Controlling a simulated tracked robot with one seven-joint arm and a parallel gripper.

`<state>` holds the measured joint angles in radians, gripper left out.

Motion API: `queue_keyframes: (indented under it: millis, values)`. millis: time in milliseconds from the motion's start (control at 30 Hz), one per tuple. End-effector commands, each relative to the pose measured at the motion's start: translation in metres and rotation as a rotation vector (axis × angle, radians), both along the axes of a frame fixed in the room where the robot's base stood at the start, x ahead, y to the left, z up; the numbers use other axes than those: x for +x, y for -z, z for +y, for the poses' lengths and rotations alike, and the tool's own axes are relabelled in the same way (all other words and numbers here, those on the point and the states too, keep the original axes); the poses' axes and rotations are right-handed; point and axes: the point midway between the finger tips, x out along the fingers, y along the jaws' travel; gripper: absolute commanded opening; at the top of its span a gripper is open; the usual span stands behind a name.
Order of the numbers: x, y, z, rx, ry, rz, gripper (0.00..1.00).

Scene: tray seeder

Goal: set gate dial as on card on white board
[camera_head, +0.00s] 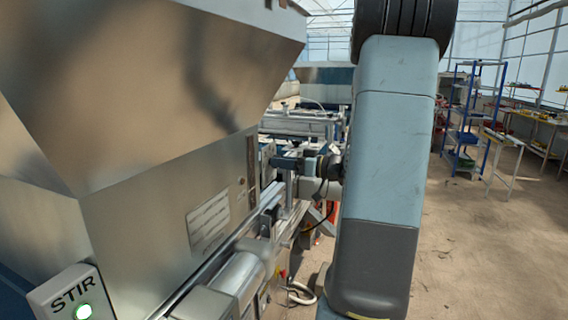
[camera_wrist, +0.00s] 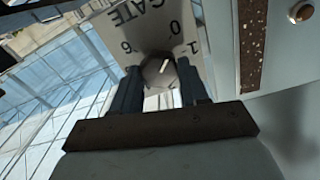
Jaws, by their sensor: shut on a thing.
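The gate dial (camera_wrist: 155,74) is a grey faceted knob with a white pointer line, in the wrist view. The pointer aims to the upper right in that picture, roughly towards the 1. The dial sits on a pale plate (camera_wrist: 150,30) marked GATE, with 0, 1 and a 6 or 9 showing; other marks are hidden by my fingers. My gripper (camera_wrist: 159,80) is shut on the dial, one dark finger on each side. In the head view my gripper (camera_head: 291,163) is small and partly lost against the machine. I cannot make out the card or the white board.
The seeder's metal hopper (camera_head: 150,70) fills the left. A STIR box (camera_head: 71,296) with a lit green button is at lower left. A label (camera_head: 208,222) is on the machine's side. Blue shelves (camera_head: 468,115) and a table stand right, beyond open floor.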

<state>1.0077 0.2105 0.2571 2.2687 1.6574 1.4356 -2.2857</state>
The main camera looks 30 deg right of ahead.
Motion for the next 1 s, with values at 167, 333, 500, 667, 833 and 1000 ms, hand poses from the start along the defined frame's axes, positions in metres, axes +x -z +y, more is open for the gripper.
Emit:
queue_keyframes:
  millis: [167,333,500,667,833,1000]
  values:
    - [0.0001,-0.0001,-0.001,0.0,0.002,0.0,0.18]
    - [0.0002,-0.0001,-0.0012,0.002,0.003,0.002,0.13]
    - [0.0004,-0.0001,-0.001,0.027,0.002,0.022,0.13]
    - [0.0005,-0.0001,-0.0017,0.087,0.003,0.069,0.13]
    - [0.0009,-0.0001,-0.0018,0.19,0.002,0.148,0.13]
    - [0.0014,0.0002,-0.0024,0.315,0.003,0.246,0.13]
